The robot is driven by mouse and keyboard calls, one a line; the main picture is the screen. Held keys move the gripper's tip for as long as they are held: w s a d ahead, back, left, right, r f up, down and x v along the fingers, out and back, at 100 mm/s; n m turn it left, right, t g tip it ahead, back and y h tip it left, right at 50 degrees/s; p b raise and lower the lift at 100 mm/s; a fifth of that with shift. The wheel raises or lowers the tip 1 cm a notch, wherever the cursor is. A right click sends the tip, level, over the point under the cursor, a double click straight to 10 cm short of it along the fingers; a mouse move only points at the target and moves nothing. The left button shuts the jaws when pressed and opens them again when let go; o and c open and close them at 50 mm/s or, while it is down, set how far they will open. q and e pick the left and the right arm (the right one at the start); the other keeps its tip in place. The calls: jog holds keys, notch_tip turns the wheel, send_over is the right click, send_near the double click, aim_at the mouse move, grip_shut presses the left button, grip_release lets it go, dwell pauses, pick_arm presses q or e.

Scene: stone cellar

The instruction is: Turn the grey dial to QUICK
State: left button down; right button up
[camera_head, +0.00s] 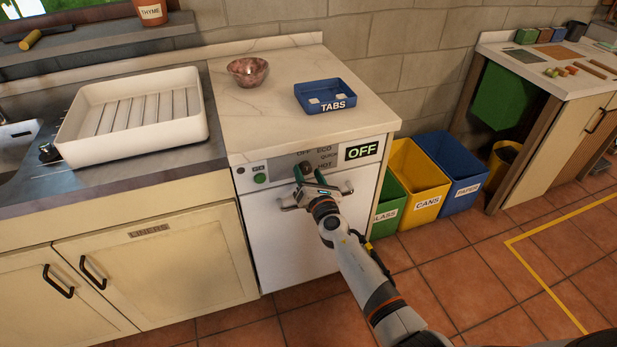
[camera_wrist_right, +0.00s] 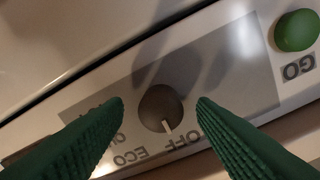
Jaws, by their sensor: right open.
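The grey dial (camera_wrist_right: 162,108) is on the dishwasher's front panel, and its white mark points down towards the OFF label (camera_wrist_right: 186,141). The ECO label (camera_wrist_right: 128,157) is beside it, and another label is partly hidden by a finger. In the head view the dial (camera_head: 306,166) shows just above my right gripper (camera_head: 309,177). The display (camera_head: 361,150) reads OFF. My right gripper (camera_wrist_right: 161,104) is open, with one green finger on each side of the dial and a visible gap on both sides. My left gripper is not in view.
The green GO button (camera_head: 260,179) is left of the dial on the panel. A blue TABS tray (camera_head: 325,108) and a bowl (camera_head: 248,71) stand on the worktop above. Bins, including a yellow one (camera_head: 427,212), stand right of the dishwasher (camera_head: 300,245).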

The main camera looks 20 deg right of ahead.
jog(key=shift+w, duration=0.1)
jog(key=c, duration=1)
jog(key=shift+m, duration=0.3)
jog(key=m, duration=0.3)
jog(key=shift+m+b, duration=0.3)
jog(key=shift+b, duration=0.05)
jog(key=m, duration=0.7)
jog(key=shift+m+y, duration=0.3)
jog(key=shift+m, duration=1.8)
